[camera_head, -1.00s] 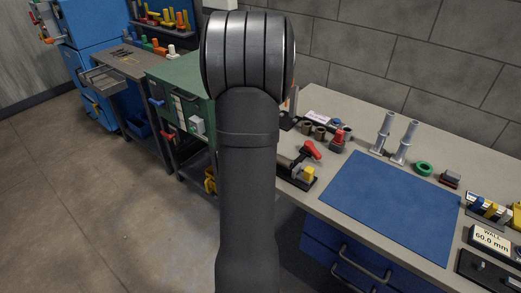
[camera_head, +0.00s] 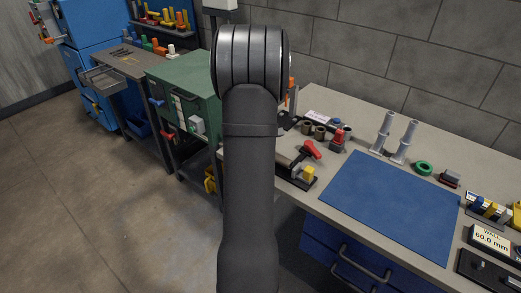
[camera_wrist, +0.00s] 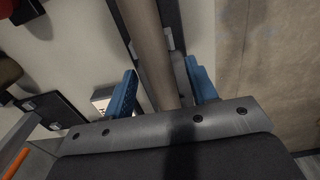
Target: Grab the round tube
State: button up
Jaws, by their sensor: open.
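In the wrist view my gripper (camera_wrist: 160,68) is open, with one blue finger on each side of a long brownish round tube (camera_wrist: 147,35). The tube runs from the top edge down between the fingers, with a visible gap to each. Its lower end is hidden behind the gripper body. In the head view my own arm hides the gripper and most of the tube.
A clamp with a red handle (camera_head: 311,149) and yellow block stands right of my arm on the bench. A blue mat (camera_head: 390,205) lies beyond it, clear. Two upright grey posts (camera_head: 404,142) stand behind the mat. A green cabinet (camera_head: 185,85) is at left.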

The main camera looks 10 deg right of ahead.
grip_shut()
